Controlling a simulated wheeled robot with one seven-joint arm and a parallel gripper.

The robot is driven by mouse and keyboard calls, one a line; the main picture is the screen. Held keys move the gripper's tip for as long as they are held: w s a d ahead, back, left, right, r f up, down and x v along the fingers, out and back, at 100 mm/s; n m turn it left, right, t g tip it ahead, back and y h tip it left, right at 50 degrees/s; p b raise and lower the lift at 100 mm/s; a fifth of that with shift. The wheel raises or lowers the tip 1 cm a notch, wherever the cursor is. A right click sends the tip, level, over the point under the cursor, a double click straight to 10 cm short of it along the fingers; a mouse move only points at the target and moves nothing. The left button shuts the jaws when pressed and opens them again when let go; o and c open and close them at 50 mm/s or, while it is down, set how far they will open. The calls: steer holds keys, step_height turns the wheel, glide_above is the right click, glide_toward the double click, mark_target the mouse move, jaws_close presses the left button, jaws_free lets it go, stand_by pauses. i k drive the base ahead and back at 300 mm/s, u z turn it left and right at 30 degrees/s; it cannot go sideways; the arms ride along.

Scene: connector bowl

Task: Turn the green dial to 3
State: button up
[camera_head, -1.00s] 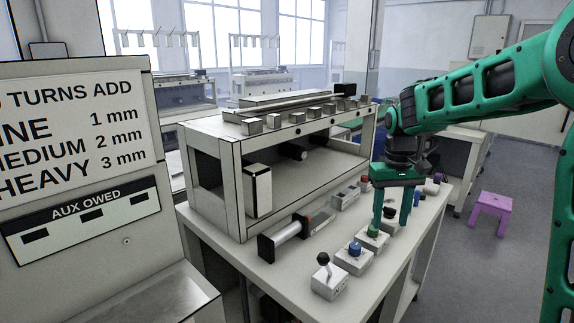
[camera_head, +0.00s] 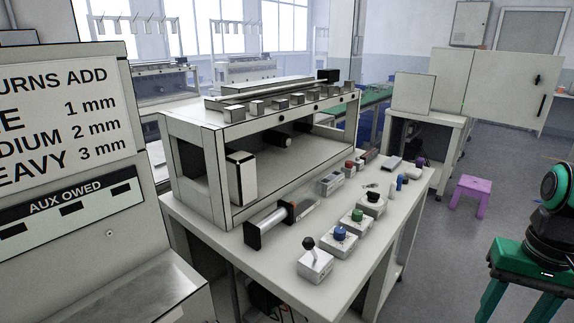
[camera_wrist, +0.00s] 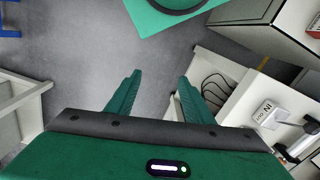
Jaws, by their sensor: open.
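The green dial (camera_head: 357,215) is a small green knob on a light box on the white workbench (camera_head: 285,275). It stands between the blue-knobbed box (camera_head: 340,235) and the black-knobbed box (camera_head: 373,199). Its setting is too small to read. My gripper (camera_head: 510,300) is at the lower right of the head view, out over the floor and well clear of the bench, with nothing in it. In the wrist view my gripper (camera_wrist: 155,88) has its two green fingers spread wide with bare floor between them. The green dial does not show in the wrist view.
A black-lever box (camera_head: 315,262) stands at the near bench end. A machine frame (camera_head: 225,190) stands behind the dials. A sign panel (camera_head: 70,150) is at left. A purple stool (camera_head: 470,195) stands on the floor at right. Open floor lies between bench and gripper.

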mark_target(357, 214)
steer(key=z, duration=0.05)
steer(key=k, duration=0.5)
steer(key=z, duration=1)
steer(key=i, duration=1.3)
steer(key=u, duration=1.35)
